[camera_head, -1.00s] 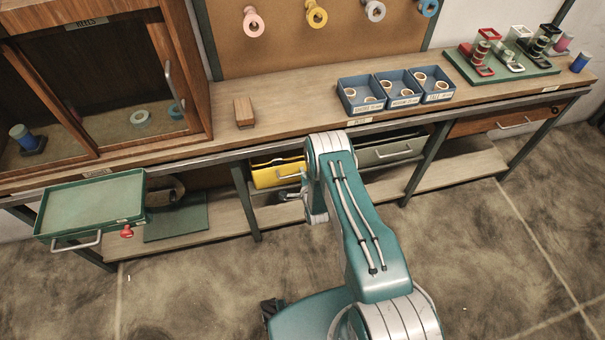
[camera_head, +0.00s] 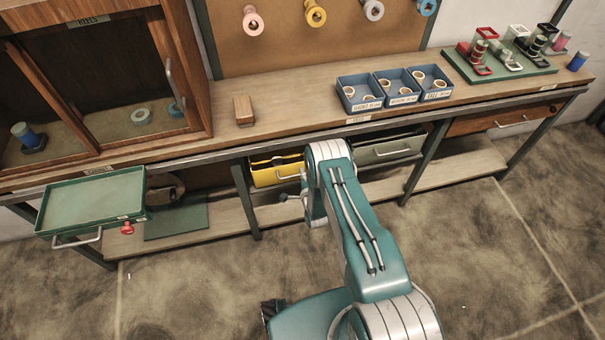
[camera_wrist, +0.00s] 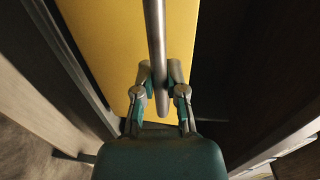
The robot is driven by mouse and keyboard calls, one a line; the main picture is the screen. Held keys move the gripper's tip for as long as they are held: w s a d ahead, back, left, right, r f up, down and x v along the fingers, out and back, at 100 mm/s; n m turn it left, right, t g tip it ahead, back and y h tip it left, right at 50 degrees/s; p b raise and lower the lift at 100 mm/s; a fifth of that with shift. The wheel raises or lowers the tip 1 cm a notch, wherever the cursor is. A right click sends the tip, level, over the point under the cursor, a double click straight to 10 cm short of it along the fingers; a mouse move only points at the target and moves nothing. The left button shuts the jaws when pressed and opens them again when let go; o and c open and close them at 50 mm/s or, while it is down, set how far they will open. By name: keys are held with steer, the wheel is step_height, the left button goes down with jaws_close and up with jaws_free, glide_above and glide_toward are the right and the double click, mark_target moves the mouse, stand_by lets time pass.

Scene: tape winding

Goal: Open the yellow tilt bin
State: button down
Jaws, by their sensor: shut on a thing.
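The yellow tilt bin (camera_head: 272,176) hangs under the bench top, left of my arm. Its top edge leans out a little, with a dark gap above the front. Its front fills much of the wrist view (camera_wrist: 105,45) as a yellow panel. The bin's grey bar handle (camera_wrist: 155,40) runs down between my fingers. My gripper (camera_wrist: 161,95) is shut on this handle. In the head view my gripper is small beside the bin front and partly hidden by my arm.
A grey-green bin (camera_head: 388,149) sits right of my arm. A bench leg (camera_head: 246,200) stands just left of the yellow bin. An open green drawer (camera_head: 92,200) juts out at the left. A lower shelf (camera_head: 280,215) runs beneath. The floor in front is clear.

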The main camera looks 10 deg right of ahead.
steer(key=shift+s+a+f, duration=0.1)
steer(key=shift+s+f, duration=0.7)
steer(key=shift+s, duration=0.25)
steer(key=shift+s+a+f, duration=0.1)
steer(key=shift+s+f, duration=0.65)
steer(key=shift+s, duration=0.3)
steer(key=shift+s+d+f, duration=0.1)
steer(key=shift+s+f, duration=0.05)
steer(key=shift+f, duration=0.1)
steer(key=c, duration=0.7)
jaws_free()
steer(key=s, duration=0.8)
steer(key=s+r, duration=0.1)
steer(key=s, duration=0.2)
steer(key=shift+s, duration=0.4)
